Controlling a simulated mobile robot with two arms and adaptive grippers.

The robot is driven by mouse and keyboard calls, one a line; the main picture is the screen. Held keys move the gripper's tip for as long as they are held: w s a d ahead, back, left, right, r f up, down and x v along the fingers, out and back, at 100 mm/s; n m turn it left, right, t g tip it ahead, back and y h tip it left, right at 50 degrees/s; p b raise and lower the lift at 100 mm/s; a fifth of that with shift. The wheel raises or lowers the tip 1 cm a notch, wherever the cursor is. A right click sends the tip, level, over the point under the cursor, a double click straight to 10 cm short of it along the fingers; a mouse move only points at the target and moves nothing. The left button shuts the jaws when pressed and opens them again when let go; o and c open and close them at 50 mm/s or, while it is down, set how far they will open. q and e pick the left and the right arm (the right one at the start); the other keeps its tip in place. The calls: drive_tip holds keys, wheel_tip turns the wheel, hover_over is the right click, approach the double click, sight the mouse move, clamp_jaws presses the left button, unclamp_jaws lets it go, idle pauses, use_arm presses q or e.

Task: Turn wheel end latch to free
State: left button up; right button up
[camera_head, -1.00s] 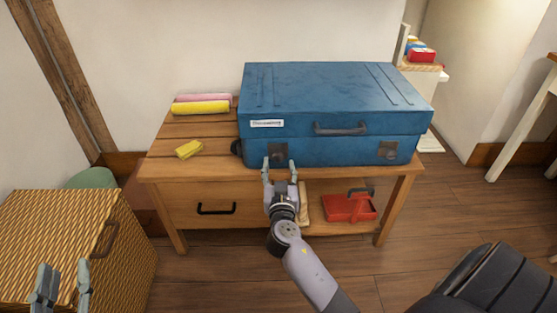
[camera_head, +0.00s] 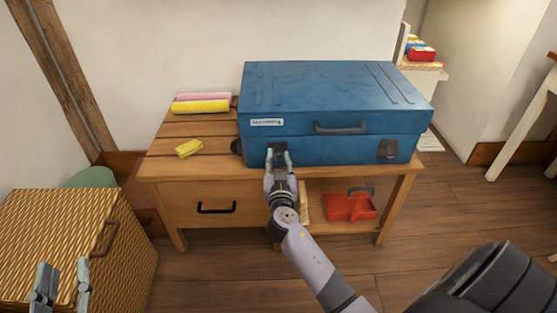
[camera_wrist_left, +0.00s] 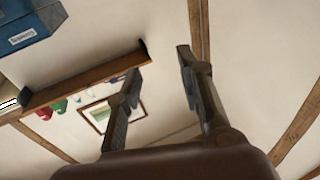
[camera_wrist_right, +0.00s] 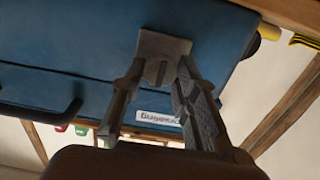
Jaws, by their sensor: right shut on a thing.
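A blue case (camera_head: 330,88) lies flat on a wooden bench, with a dark wheel (camera_head: 237,147) at its left end. The wheel end latch (camera_wrist_right: 165,44) is a grey plate with a small upright turn piece, on the front face at that end. My right gripper (camera_head: 277,153) is shut on the latch's turn piece, a finger on each side; its fingers partly cover the latch in the head view. The other latch (camera_head: 389,149) sits near the case's right end, untouched. My left gripper (camera_head: 63,268) is open and empty at the lower left, far from the case.
The bench top (camera_head: 170,145) holds a small yellow block (camera_head: 189,148) and rolled yellow and pink cloths (camera_head: 200,106) left of the case. A drawer (camera_head: 185,207) and a red caddy (camera_head: 350,206) are below. A wicker chest (camera_head: 50,230) stands under my left gripper.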

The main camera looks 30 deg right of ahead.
clamp_jaws()
